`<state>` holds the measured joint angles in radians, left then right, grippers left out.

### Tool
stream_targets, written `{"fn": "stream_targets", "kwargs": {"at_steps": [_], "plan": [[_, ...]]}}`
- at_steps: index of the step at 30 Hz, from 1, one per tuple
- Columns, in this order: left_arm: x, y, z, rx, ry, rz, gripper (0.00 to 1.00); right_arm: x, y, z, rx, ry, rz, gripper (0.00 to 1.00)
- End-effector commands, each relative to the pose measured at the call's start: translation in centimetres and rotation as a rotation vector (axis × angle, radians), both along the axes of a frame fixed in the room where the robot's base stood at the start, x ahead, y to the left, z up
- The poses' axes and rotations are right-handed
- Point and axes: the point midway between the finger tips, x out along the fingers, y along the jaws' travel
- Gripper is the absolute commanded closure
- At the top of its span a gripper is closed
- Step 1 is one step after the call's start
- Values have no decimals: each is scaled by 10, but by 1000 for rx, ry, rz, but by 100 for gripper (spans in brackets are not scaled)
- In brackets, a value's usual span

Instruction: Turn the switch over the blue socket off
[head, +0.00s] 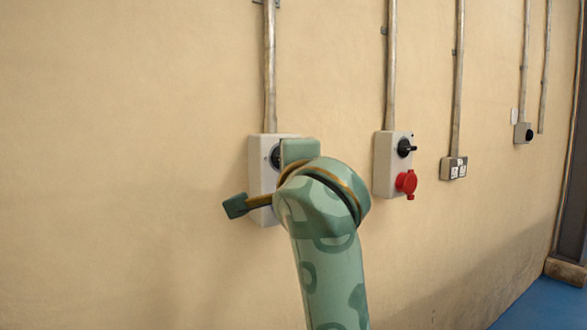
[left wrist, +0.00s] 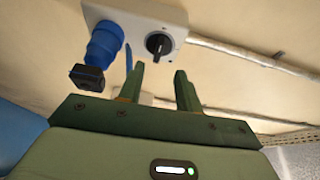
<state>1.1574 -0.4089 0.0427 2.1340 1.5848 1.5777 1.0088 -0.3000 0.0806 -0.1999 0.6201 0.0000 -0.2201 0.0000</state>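The grey switch box (head: 261,165) is on the wall in the head view, partly behind my left arm. Its dark knob (head: 275,157) just shows beside my wrist; the blue socket is hidden there. In the left wrist view, the black rotary switch (left wrist: 158,44) sits on the pale box (left wrist: 178,16), with the blue socket (left wrist: 104,44) to its left. My left gripper (left wrist: 159,70) is open, with its two fingers spread and empty. The fingertips point toward the switch and appear just short of it; contact cannot be told. My right gripper is in neither view.
A second box (head: 384,165) with a black knob and red socket (head: 406,183) is to the right. Farther right are a double outlet (head: 453,168) and a small box (head: 523,133). Metal conduits run up the wall. The wall on the left is clear.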

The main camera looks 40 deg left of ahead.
Motion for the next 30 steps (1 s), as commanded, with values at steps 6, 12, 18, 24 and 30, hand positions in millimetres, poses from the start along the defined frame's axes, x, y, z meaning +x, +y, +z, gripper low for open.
{"fn": "stream_targets", "kwargs": {"at_steps": [6,12,18,24,30], "plan": [[-32,-31,2,1,-1,0,65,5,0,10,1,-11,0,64],[-42,-42,-1,-1,1,0,65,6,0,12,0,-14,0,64],[-43,-43,-1,0,1,0,65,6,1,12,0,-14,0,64],[-42,-43,-1,0,1,0,65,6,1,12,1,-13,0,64],[-44,-41,3,54,28,15,65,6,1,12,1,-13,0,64]]}}
